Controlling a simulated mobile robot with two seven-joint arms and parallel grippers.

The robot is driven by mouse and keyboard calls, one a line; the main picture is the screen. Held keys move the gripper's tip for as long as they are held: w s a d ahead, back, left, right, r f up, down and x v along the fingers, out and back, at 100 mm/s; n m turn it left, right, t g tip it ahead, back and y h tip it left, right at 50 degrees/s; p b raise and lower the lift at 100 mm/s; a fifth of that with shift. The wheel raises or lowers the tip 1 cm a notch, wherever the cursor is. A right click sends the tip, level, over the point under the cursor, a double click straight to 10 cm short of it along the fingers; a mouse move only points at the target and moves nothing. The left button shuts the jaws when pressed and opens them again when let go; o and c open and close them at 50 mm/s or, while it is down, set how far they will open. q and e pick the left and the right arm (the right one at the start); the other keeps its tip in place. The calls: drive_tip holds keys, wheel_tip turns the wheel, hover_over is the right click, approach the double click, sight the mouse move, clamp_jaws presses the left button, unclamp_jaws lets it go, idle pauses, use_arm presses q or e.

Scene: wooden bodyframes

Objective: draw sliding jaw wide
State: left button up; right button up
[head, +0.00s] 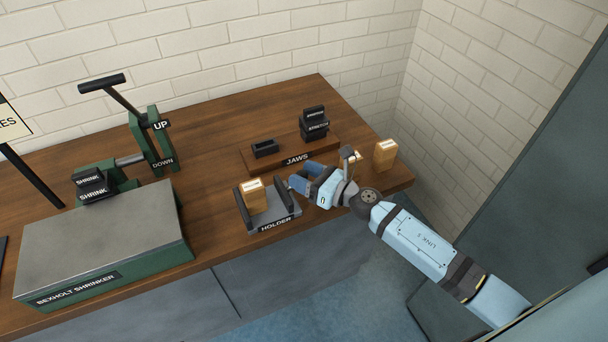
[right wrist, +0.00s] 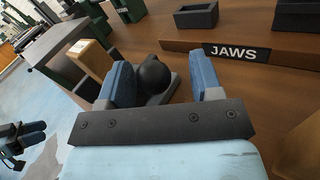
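The holder (head: 277,222) is a grey tray near the bench's front edge, with dark upright jaws on its left and right. A wooden block (head: 256,200) stands between the jaws; it also shows in the right wrist view (right wrist: 90,59). The holder's right-hand jaw (head: 282,193) carries a round black knob (right wrist: 153,74). My right gripper (head: 300,184) is open at the holder's right side. In the right wrist view its blue fingers (right wrist: 160,85) stand on either side of the knob, with gaps visible. My left gripper (right wrist: 25,138) seems to show small at the far left there.
The green Bexholt shrinker (head: 108,245) with its lever stands on the left. Behind the holder is the JAWS board (head: 272,161) with black jaw blocks. Another wooden block (head: 385,154) stands at the bench's right end. Bare wood (head: 205,175) lies between shrinker and holder.

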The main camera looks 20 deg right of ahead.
drive_tip(key=shift+s+d, duration=0.1)
drive_tip(key=shift+s, duration=0.1)
drive_tip(key=b+v, duration=0.1)
drive_tip(key=v, duration=0.6)
drive_tip(key=shift+f+b, duration=0.2)
drive_tip(key=shift+b, duration=0.15)
use_arm(q)
drive_tip(key=shift+w+d+f+b, duration=0.1)
drive_tip(key=shift+d+f+b, duration=0.05)
drive_tip(key=shift+f+b, duration=0.5)
use_arm(e)
drive_tip(key=v, duration=0.6)
drive_tip(key=shift+r, duration=0.25)
use_arm(q)
drive_tip(key=shift+f, duration=0.15)
use_arm(e)
drive_tip(key=shift+s+d, duration=0.15)
